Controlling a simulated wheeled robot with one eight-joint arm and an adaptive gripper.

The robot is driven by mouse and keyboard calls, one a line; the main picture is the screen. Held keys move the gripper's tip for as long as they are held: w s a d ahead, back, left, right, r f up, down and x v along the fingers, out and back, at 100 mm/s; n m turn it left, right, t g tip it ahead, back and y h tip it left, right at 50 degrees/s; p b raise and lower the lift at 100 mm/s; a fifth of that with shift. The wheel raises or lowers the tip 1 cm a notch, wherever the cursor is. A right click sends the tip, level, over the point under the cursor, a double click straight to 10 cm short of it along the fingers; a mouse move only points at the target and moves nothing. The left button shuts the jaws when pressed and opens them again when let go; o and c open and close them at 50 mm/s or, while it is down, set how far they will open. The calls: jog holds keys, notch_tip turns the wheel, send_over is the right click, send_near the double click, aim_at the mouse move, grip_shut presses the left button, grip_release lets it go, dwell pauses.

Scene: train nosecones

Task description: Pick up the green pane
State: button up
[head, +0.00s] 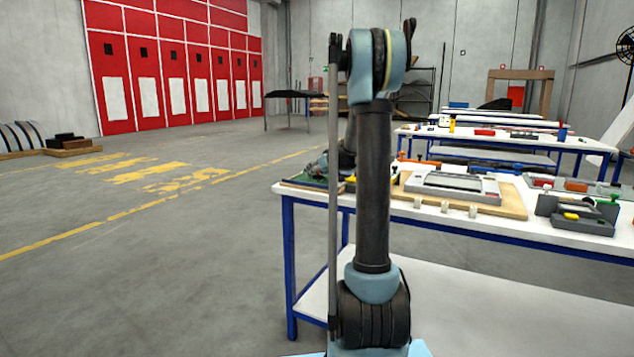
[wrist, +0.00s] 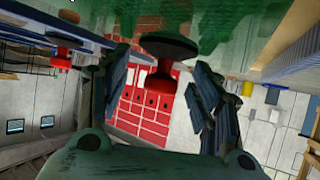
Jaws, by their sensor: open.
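A green, see-through looking surface (wrist: 235,25), which appears to be the green pane, fills the top of the wrist view close to my gripper. A red knob with a dark round disc (wrist: 160,88) stands between the fingers, its disc end toward the green surface. My gripper (wrist: 160,64) is open with one finger on each side of this knob; I cannot tell whether they touch. In the head view a green piece (head: 310,177) lies at the table's left end, partly behind my arm. My gripper is hidden there.
The white table (head: 440,213) with blue legs also holds a grey frame on a wooden board (head: 510,203), small white blocks (head: 445,207) and grey fixtures (head: 590,215). A second red knob (wrist: 65,52) shows in the wrist view. The floor left of the table is clear.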

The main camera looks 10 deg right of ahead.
grip_shut()
jog(key=shift+s, duration=0.1)
